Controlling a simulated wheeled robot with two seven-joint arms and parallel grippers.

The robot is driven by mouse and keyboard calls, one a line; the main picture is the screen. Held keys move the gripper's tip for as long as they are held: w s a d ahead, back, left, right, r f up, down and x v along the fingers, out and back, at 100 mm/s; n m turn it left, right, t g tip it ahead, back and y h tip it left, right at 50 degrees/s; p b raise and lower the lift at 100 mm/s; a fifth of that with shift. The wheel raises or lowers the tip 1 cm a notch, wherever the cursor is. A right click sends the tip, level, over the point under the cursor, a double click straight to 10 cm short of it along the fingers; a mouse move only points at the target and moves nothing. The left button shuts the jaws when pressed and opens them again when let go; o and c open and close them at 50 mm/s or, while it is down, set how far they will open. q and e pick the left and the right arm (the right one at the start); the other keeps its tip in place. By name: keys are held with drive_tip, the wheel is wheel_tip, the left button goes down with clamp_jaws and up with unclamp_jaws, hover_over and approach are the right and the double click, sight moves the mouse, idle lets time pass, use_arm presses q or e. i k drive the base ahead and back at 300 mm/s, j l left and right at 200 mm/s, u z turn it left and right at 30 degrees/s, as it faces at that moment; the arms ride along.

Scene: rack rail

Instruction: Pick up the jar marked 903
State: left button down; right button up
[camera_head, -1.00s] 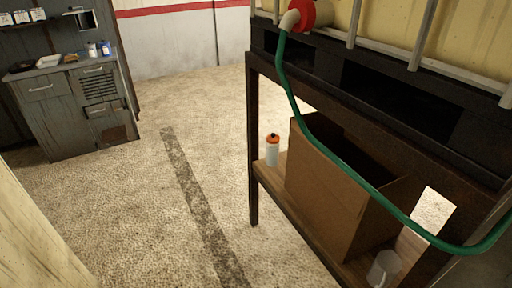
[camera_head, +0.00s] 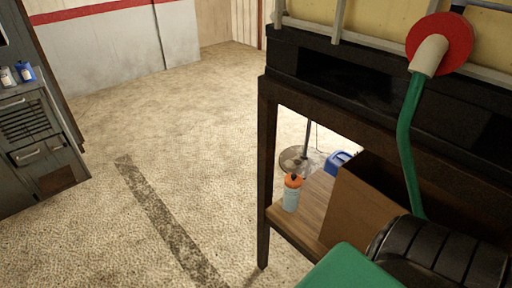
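No jar with a readable 903 mark is in the head view. A small white container (camera_head: 7,77) and a blue container (camera_head: 25,72) stand on the worktop of the grey cabinet (camera_head: 40,150) at the left edge; no marking on them is legible. Neither of my grippers shows, so nothing of their state can be seen.
A dark rack (camera_head: 265,180) stands at right; its low wooden shelf (camera_head: 290,235) holds an orange-capped bottle (camera_head: 291,195) and cardboard box (camera_head: 360,208). A green hose (camera_head: 408,150), green surface (camera_head: 350,270) and black ribbed object (camera_head: 440,250) are nearer. Open floor (camera_head: 160,130) lies between cabinet and rack.

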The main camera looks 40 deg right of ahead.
sight(290, 197)
drive_tip(key=i+z, duration=0.45)
drive_tip(key=i+j+z, duration=0.6)
drive_tip(key=i+z, duration=0.25)
drive_tip(key=k, duration=0.1)
